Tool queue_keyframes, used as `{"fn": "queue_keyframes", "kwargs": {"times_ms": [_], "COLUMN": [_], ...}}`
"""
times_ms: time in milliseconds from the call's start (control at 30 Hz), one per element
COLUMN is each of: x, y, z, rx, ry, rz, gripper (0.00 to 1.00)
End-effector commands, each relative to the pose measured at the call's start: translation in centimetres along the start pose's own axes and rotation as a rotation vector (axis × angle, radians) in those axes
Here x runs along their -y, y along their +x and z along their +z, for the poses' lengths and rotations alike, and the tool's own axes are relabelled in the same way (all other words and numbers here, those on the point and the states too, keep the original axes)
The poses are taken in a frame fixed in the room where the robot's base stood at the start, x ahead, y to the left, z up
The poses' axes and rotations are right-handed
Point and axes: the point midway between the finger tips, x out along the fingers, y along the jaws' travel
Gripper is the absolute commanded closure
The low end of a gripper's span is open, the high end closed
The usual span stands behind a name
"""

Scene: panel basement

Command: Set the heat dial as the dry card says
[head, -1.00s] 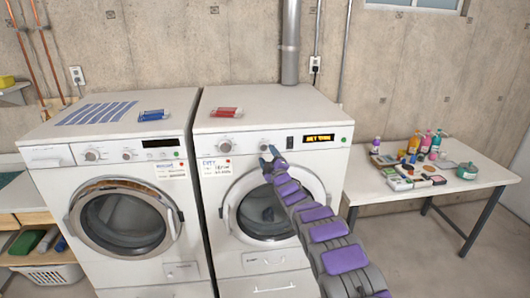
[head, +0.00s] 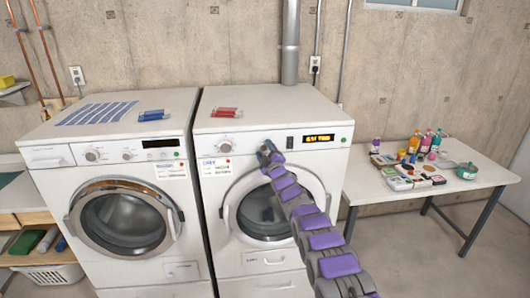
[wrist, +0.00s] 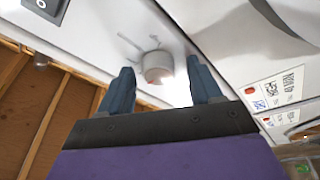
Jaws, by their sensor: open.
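The dryer (head: 205,200) is the right-hand white machine. My gripper (head: 267,148) is at its control panel, in front of the right-hand dial, which it hides in the head view. In the wrist view, a round pale dial (wrist: 157,67) shows between the tips of my open gripper (wrist: 160,68), with gaps on both sides. I cannot tell how deep the tips reach around it. The dry card (head: 216,167) is on the dryer's front at left. In the wrist view, a card (wrist: 275,93) appears upside down and seems to include the word HIGH.
A second dial (head: 225,146) is left on the panel. A black rocker switch (head: 290,142) and lit orange display (head: 318,138) are right. The washer (head: 120,160) stands left. A table (head: 365,184) with bottles and small items stands right, with open floor in front.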

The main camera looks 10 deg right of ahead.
Motion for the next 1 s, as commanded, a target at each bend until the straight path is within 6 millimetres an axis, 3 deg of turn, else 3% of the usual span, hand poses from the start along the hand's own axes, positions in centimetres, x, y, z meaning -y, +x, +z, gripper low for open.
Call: {"fn": "queue_keyframes", "kwargs": {"times_ms": [100, 700, 1000], "x": [-0.02, 0.06, 0.16], "y": [0.0, 0.0, 0.01], "z": [-0.04, -0.04, -0.12], "rx": [-0.001, -0.001, 0.001], "ry": [0.0, 0.0, 0.045], "rz": [0.0, -0.001, 0.014], "gripper": [0.36, 0.91, 0.91]}}
